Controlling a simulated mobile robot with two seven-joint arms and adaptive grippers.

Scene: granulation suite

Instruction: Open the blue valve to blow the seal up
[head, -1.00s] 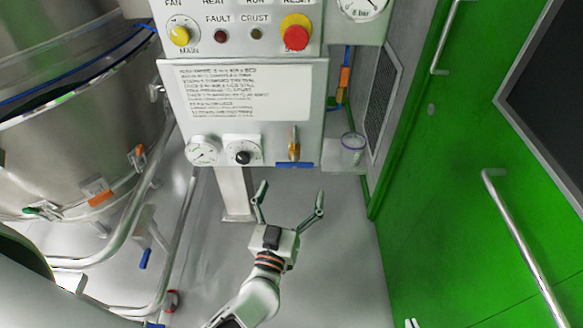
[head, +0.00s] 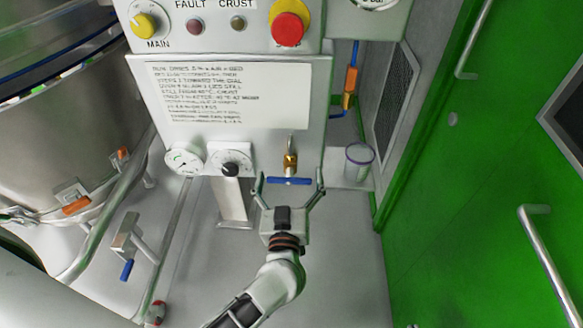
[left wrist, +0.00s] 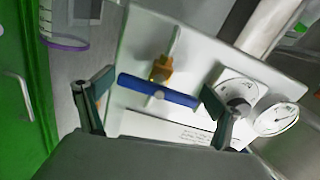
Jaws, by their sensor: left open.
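The blue valve handle (head: 289,181) lies crosswise below its brass body (head: 290,162) at the lower right of the control panel. My left gripper (head: 290,186) is open and empty, with its fingers spread to either side of the handle. In the left wrist view the blue bar (left wrist: 157,91) lies between the open fingers (left wrist: 152,98), with the brass body (left wrist: 161,72) behind it. I cannot tell whether either finger touches the bar. My right gripper is not clearly in view.
A dial gauge (head: 184,158) and a black knob (head: 230,169) sit left of the valve. A clear cup (head: 358,162) with a purple rim is close on its right. A steel vessel (head: 75,150) stands left; a green door (head: 480,190) is right.

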